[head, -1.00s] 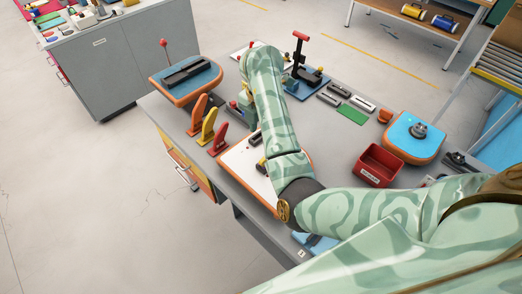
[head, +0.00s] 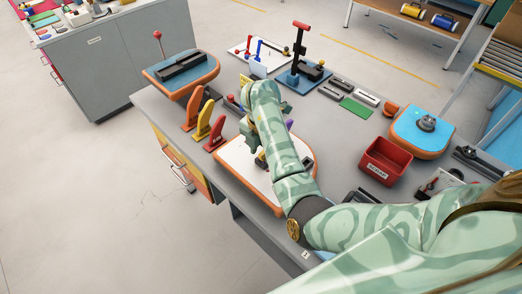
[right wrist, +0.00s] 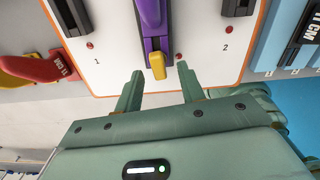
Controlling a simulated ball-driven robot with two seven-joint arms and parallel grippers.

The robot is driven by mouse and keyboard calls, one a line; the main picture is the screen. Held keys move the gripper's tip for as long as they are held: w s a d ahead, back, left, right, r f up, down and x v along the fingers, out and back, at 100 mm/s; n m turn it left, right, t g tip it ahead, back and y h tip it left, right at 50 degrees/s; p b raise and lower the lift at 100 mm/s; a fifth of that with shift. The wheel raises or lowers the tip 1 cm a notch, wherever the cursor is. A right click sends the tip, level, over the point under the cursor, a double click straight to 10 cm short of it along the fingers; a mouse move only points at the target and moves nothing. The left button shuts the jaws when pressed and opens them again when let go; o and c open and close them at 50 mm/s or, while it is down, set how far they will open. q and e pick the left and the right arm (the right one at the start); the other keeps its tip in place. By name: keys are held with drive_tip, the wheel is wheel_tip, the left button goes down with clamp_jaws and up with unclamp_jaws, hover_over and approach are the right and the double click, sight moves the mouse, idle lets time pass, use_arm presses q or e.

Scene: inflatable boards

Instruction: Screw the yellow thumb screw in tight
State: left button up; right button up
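The yellow thumb screw (right wrist: 158,66) shows in the right wrist view at the near end of a purple part (right wrist: 153,28) on a white, orange-edged board (right wrist: 110,72). The board also shows in the head view (head: 285,178), where my arm covers much of it and the screw is hidden. My right gripper (right wrist: 161,76) is open, its two fingers on either side of the screw's line. The screw sits around the fingertips with a gap to each; I see no contact. In the head view my right gripper (head: 252,140) hangs over the board's left part. My left gripper is not in view.
Dark blocks (right wrist: 70,12) (right wrist: 238,8) flank the purple part. Red, yellow and orange upright pieces (head: 203,120) stand left of the board. A red bin (head: 386,160) and a blue pad (head: 422,130) are to the right. A black-and-red stand (head: 302,55) is behind.

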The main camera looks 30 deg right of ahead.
clamp_jaws()
drive_tip(key=c, duration=0.6)
unclamp_jaws()
drive_tip(key=shift+c, duration=0.2)
clamp_jaws()
drive_tip(key=o, duration=0.6)
unclamp_jaws()
drive_tip(key=shift+r, duration=0.15)
